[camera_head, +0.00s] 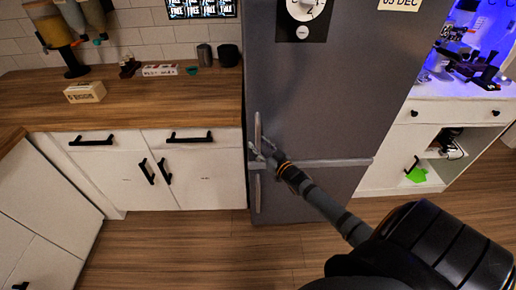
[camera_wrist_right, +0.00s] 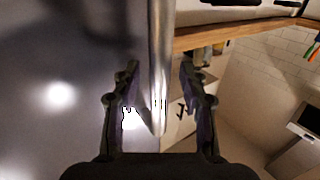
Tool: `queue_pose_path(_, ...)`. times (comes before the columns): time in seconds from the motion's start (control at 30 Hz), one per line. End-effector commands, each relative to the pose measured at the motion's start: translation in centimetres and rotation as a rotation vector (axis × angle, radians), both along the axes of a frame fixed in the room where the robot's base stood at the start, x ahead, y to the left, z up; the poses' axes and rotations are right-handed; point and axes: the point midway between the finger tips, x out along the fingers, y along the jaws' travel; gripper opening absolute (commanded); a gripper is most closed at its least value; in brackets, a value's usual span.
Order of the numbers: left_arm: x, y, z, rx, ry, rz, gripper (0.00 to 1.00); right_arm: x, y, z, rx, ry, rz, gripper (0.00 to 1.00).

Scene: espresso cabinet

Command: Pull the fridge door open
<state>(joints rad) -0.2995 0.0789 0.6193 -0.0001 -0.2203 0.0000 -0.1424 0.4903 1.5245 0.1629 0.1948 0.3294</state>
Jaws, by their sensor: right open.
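The grey fridge (camera_head: 330,90) stands upright in the middle of the head view, with its upper and lower doors closed. Its upper door handle (camera_head: 258,131) is a vertical metal bar near the door's left edge. My right gripper (camera_head: 259,151) is at the lower part of this handle. In the right wrist view the handle (camera_wrist_right: 160,60) runs between the two open fingers of my right gripper (camera_wrist_right: 158,85), with gaps on both sides. The lower door handle (camera_head: 257,193) is just below. My left gripper is not in view.
White cabinets (camera_head: 205,182) with black handles and a wooden counter (camera_head: 150,105) adjoin the fridge on the left. A white cabinet (camera_head: 385,178) with an open compartment stands to the right. The wooden floor (camera_head: 180,250) in front is clear.

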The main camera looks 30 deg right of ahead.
Motion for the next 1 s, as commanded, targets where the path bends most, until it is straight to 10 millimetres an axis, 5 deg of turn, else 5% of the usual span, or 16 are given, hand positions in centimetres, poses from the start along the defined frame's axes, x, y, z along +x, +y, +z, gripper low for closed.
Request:
queue_pose_path(0.37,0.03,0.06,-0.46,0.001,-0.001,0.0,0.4,0.99,0.0,0.03,-0.001,0.002,-0.002,0.43)
queue_pose_path(0.7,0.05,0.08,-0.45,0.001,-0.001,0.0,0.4,0.97,0.0,0.03,-0.001,0.002,-0.002,0.0)
queue_pose_path(1.0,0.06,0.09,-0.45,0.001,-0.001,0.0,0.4,0.96,0.0,0.02,-0.001,0.002,-0.002,0.0)
